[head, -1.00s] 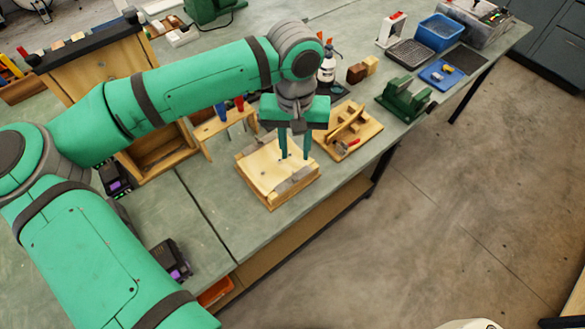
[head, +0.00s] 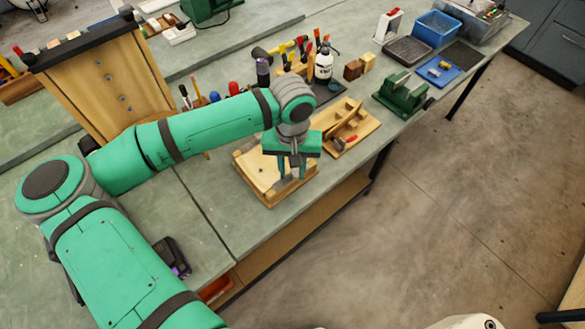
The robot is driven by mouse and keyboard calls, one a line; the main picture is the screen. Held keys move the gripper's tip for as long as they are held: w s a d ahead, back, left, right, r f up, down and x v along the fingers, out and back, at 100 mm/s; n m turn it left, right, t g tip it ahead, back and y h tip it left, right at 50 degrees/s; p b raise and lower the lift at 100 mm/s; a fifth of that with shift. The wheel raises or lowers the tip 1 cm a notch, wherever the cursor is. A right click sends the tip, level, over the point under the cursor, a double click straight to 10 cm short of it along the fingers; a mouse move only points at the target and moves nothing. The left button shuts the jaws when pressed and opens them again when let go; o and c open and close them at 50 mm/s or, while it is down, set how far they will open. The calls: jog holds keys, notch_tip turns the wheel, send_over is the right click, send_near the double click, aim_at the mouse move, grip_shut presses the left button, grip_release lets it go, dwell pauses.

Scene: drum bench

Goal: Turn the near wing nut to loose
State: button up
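A square, pale wooden frame (head: 257,176) sits on the bench near its front edge, with a light top surface. My gripper (head: 291,174) points down over the right part of this frame, with its two fingers apart. The fingertips are at or just above the frame's right side; I cannot tell whether they touch anything. The near wing nut is too small or hidden behind my fingers to make out, so I cannot tell its position or which way its wings lie.
A wooden board with blocks and a red-handled tool (head: 345,129) lies just right of the frame. A green vise (head: 402,94), blue tray (head: 442,72) and white bottle (head: 323,65) stand further back. A wooden cabinet (head: 105,80) is at left. The bench's left front is mostly clear.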

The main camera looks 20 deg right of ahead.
jog(key=shift+w, duration=0.1)
grip_shut()
jog(key=shift+n, duration=0.3)
